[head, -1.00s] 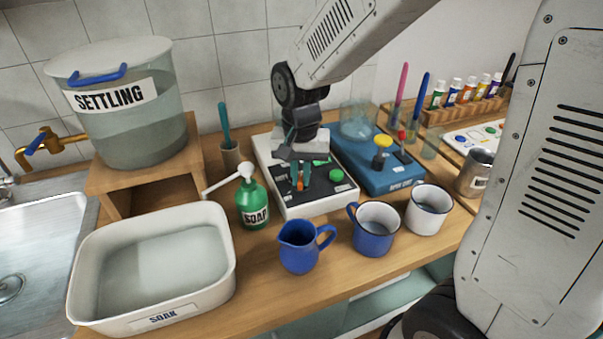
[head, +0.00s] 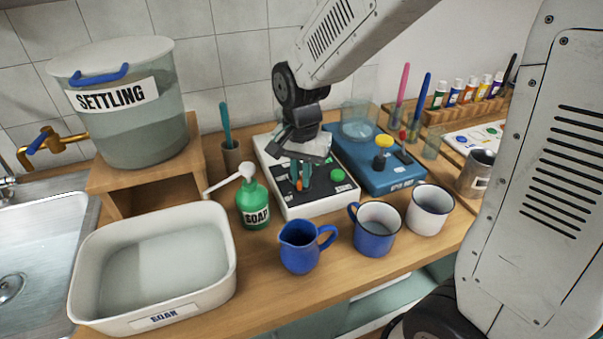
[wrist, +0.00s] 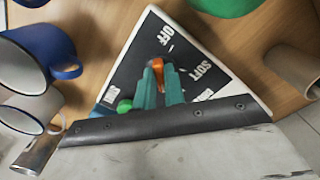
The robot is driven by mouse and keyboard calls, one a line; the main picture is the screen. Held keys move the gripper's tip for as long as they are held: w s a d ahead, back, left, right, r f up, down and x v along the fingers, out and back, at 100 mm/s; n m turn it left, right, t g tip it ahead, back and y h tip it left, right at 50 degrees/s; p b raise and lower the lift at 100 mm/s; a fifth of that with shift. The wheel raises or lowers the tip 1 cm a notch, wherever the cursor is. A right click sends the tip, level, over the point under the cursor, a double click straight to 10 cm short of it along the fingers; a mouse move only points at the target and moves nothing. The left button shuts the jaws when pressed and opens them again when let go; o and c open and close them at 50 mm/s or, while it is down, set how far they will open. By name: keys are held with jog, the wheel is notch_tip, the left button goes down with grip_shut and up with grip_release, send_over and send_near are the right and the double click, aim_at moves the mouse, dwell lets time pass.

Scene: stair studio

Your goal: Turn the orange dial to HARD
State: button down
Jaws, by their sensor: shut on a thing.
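The orange dial (head: 299,185) is on the black panel of the white control box (head: 321,209), below my gripper. In the wrist view the dial (wrist: 158,63) shows as an orange knob between the teal fingertips. My gripper (wrist: 159,71) is shut on it; its fingers also show from above in the head view (head: 300,178). The wrist view shows the OFF label (wrist: 167,35) just beyond the dial and the SOFT label (wrist: 205,69) to its right. Another label below SOFT is partly cut off by my gripper. I cannot read HARD or tell exactly where the dial points.
A green button (head: 337,175) is on the same box. A blue box (head: 377,170) with a yellow-topped knob stands close on the right. A green soap bottle (head: 253,203) is on the left. A blue jug (head: 300,247) and two mugs (head: 376,241) stand in front.

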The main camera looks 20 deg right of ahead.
aim_at(301, 179)
jog(key=c, duration=1.5)
grip_release()
jog(key=shift+r, duration=0.1)
notch_tip(301, 179, up, 8)
jog(key=shift+f, duration=0.15)
jog(key=shift+s+d+f+n, duration=0.1)
jog(key=shift+s+f+n, duration=0.2)
jog(key=shift+n, duration=0.5)
jog(key=s+d+r+n, duration=0.1)
jog(key=s+d+n, duration=0.1)
jog(key=s, duration=0.4)
jog(key=s+d+r+n+t, duration=0.1)
jog(key=s+d+r+n, duration=0.1)
jog(key=s, duration=0.5)
jog(key=s+d+r+n, duration=0.2)
jog(key=s, duration=0.5)
jog(key=shift+s+d+r+n, duration=0.1)
jog(key=shift+d+n, duration=0.2)
jog(key=shift+d, duration=0.1)
